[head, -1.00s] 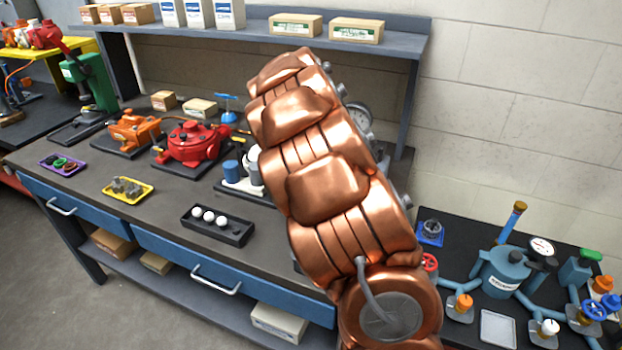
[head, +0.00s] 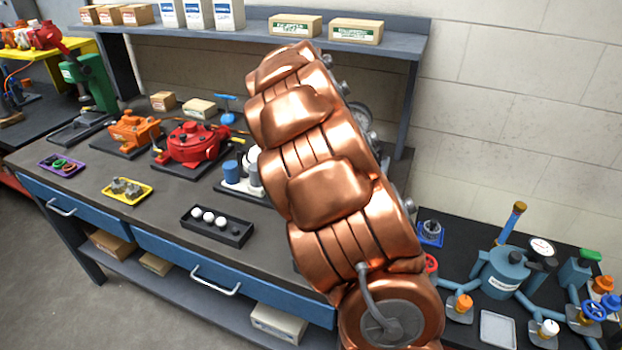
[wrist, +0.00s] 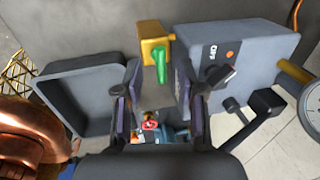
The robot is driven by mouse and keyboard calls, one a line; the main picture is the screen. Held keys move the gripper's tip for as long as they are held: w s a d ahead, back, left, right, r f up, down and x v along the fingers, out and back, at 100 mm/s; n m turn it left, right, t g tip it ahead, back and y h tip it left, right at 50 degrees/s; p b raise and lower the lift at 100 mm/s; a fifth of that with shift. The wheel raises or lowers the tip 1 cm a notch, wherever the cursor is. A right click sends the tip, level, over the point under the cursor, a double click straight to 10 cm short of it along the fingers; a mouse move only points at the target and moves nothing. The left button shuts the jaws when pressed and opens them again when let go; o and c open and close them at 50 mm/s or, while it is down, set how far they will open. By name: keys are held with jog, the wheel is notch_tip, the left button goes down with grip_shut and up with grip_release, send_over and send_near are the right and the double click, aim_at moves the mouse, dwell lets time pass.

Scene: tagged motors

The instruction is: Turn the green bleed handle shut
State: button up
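The green bleed handle (wrist: 159,62) shows in the wrist view, pointing down the picture from a yellow brass-like valve body (wrist: 154,42). My gripper (wrist: 155,98) is open, with one dark finger on each side of the picture's middle. The handle shows between and beyond the fingers, and neither finger visibly touches it. In the head view my copper arm fills the middle and hides my gripper; I cannot make out this handle there.
In the wrist view, a grey box (wrist: 240,60) marked OFF with a black knob stands close right of the handle. A grey tray (wrist: 70,78) is at left and a gauge (wrist: 312,98) at far right. The head view shows a crowded workbench (head: 150,215).

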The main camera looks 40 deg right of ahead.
notch_tip(320, 180, up, 10)
jog(key=a, duration=0.1)
jog(key=shift+s+a+f, duration=0.25)
jog(key=shift+s+a, duration=0.05)
jog(key=shift+s, duration=0.15)
